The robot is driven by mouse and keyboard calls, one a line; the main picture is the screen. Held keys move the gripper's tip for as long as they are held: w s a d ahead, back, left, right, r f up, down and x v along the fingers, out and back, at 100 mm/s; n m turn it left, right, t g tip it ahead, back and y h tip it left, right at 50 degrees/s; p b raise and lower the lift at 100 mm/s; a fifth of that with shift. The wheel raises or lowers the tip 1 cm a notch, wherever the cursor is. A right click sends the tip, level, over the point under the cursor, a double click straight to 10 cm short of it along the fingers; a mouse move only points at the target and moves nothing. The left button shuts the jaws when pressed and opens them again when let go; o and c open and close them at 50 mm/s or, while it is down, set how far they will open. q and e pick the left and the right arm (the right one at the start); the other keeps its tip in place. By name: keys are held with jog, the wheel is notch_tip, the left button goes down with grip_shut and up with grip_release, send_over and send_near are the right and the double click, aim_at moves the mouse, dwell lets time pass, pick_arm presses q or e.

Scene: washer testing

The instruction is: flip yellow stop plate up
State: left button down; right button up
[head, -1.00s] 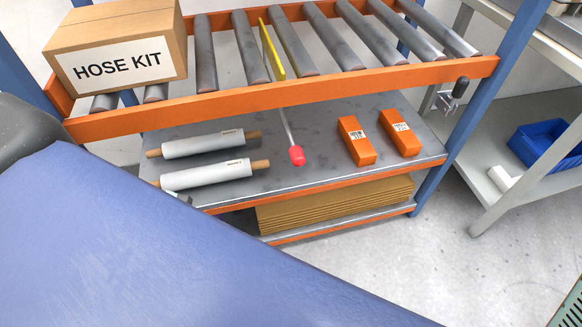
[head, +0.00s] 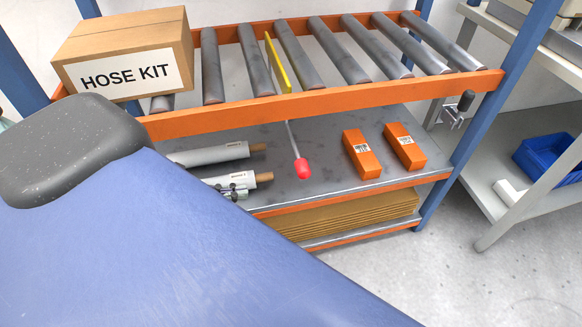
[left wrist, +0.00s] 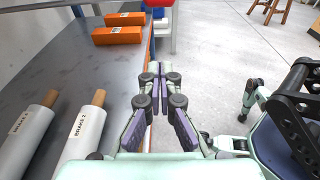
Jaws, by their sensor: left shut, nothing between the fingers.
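The yellow stop plate (head: 278,62) shows as a thin strip between two rollers of the conveyor. A thin grey lever (head: 291,139) with a red knob (head: 303,168) hangs below the front orange rail, in line with the plate. My left gripper (head: 240,188) is at the front edge of the lower shelf, left of and apart from the red knob. In the left wrist view my left gripper (left wrist: 160,82) is shut and empty, beside the shelf edge. My right gripper is in neither view.
A HOSE KIT box (head: 125,55) stands on the rollers at left. White rolls (head: 212,154) and two orange boxes (head: 362,153) (head: 405,146) lie on the lower shelf (head: 330,180). A black-knobbed clamp (head: 459,108) sits at the right post. The floor in front is clear.

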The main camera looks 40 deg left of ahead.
pick_arm(q)
jog(key=shift+w+d, duration=0.1)
jog(key=shift+d, duration=0.1)
jog(key=w+d+r+b, duration=0.1)
jog(key=w+d+b, duration=0.5)
jog(key=w+d, duration=0.1)
jog(key=shift+w+d+r, duration=0.15)
jog(key=shift+w+r, duration=0.15)
jog(key=shift+w, duration=0.55)
